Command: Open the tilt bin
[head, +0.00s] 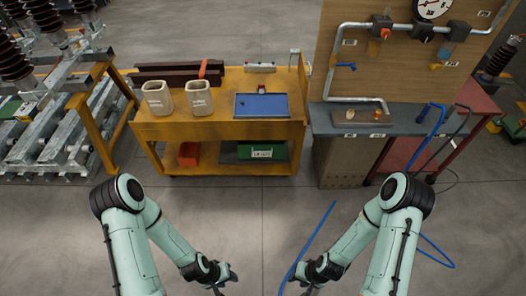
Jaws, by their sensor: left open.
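No thing in the head view is plainly a tilt bin; I cannot tell which container it is. Two open-topped beige containers (157,98) stand upright at the left of the yellow cart's top. A red bin (188,154) and a green bin (262,151) with a white label sit on the cart's lower shelf. My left gripper (223,287) is at the bottom edge of the view, low in front of the cart, open and apart from everything. My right gripper (306,289) is also at the bottom edge, partly cut off; its jaws cannot be made out.
The yellow cart (222,130) carries a blue tray (262,105) and dark beams. To its right stands a grey bench (400,122) with a pipe board (395,75) and gauge. A blue hose (320,232) lies on the floor near my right gripper. Floor before the cart is clear.

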